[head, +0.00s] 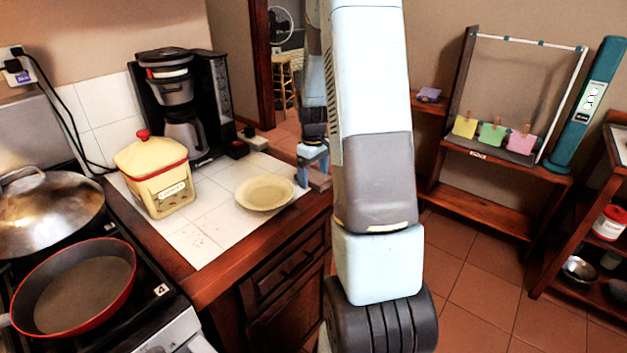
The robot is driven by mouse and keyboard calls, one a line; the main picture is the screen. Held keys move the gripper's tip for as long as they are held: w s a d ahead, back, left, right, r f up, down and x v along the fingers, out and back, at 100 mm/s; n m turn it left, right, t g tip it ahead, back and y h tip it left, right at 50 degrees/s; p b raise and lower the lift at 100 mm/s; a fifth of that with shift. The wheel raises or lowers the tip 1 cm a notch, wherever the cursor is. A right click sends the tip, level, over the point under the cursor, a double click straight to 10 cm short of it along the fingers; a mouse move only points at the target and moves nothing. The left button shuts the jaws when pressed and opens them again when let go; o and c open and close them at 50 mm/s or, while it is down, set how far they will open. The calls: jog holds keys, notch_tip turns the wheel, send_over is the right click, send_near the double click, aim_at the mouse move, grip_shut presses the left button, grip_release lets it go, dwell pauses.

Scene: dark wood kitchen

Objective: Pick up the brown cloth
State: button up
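I cannot make out a brown cloth for certain in the head view. My gripper (313,178) is small and partly hidden behind my own arm. It points down at the right end of the white tiled counter (205,240), just right of a pale yellow plate (265,192). A small brownish patch shows around its fingertips. I cannot tell whether this is cloth, wood edge or part of the fingers, nor whether the fingers are apart or closed.
A yellow canister (155,178) with a red knob and a black coffee maker (182,105) stand left of the plate. A red pan (75,288) and a domed metal lid (48,212) sit on the stove. A wooden shelf (490,210) stands right, beyond open tiled floor.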

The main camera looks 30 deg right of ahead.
aim_at(314, 176)
jog(key=c, duration=1)
jog(key=shift+r, duration=0.55)
notch_tip(314, 176, up, 3)
jog(key=shift+s+f, duration=0.15)
jog(key=shift+f, duration=0.05)
jog(key=s+a+r, duration=0.1)
jog(key=s+r, duration=0.2)
jog(key=s, duration=0.1)
jog(key=s+a+r, duration=0.1)
jog(key=s+r, duration=0.2)
jog(key=s, duration=0.1)
jog(key=s+a+r, duration=0.2)
jog(key=s+r, duration=0.1)
jog(key=s, duration=0.2)
jog(key=shift+s+r, duration=0.1)
jog(key=shift+r, duration=0.05)
